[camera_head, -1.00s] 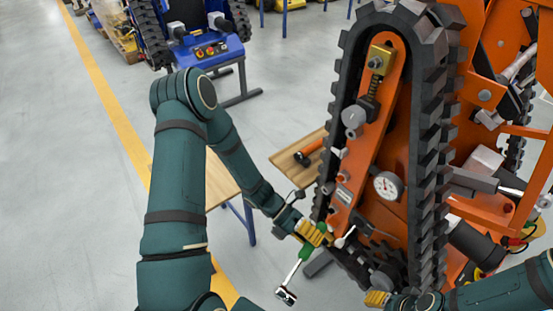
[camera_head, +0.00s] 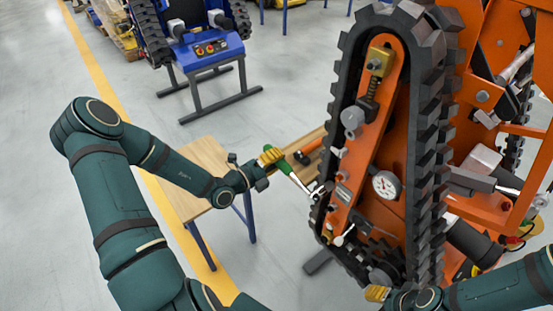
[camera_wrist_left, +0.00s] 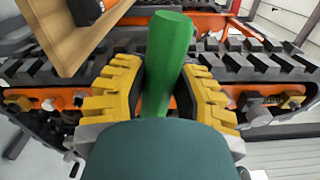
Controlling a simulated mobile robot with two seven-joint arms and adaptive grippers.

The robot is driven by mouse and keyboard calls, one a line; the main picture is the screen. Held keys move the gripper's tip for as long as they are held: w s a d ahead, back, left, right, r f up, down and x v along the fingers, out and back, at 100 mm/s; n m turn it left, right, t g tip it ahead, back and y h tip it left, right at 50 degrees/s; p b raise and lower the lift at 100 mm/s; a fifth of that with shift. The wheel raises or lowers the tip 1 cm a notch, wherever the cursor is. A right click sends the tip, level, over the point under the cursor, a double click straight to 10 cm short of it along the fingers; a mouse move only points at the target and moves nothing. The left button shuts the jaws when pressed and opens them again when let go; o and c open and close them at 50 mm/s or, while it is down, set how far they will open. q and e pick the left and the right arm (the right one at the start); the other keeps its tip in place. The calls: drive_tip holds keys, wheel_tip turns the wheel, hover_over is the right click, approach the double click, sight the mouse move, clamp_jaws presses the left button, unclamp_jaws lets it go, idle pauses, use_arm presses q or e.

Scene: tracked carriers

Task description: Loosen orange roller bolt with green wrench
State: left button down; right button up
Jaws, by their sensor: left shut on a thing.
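My left gripper (camera_head: 270,156) is shut on the green handle of the wrench (camera_head: 284,168). The wrench slants down to the right, and its metal head (camera_head: 315,190) is at the left edge of the orange tracked carrier (camera_head: 372,150). I cannot tell whether the head touches a bolt. Several grey rollers and bolts (camera_head: 353,118) line the carrier's orange side plate; which is the roller bolt is unclear. In the left wrist view the green handle (camera_wrist_left: 168,62) stands between the yellow fingers (camera_wrist_left: 160,88). My right gripper (camera_head: 378,293) is low by the track's bottom; its opening is unclear.
A wooden table (camera_head: 203,165) stands left of the carrier, with an orange and black tool (camera_head: 307,152) on its right part. A dial gauge (camera_head: 386,185) sits on the carrier. A blue tracked carrier (camera_head: 205,45) stands behind.

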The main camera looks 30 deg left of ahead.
use_arm(q)
drive_tip(key=shift+a+r+p, duration=0.15)
drive_tip(key=shift+p, duration=0.4)
drive_tip(key=shift+w, duration=0.2)
drive_tip(key=d+r+m+p, duration=1)
drive_tip(key=r+m+p, duration=0.1)
drive_tip(key=shift+r+m+p, duration=0.25)
drive_tip(key=shift+m+p, duration=0.05)
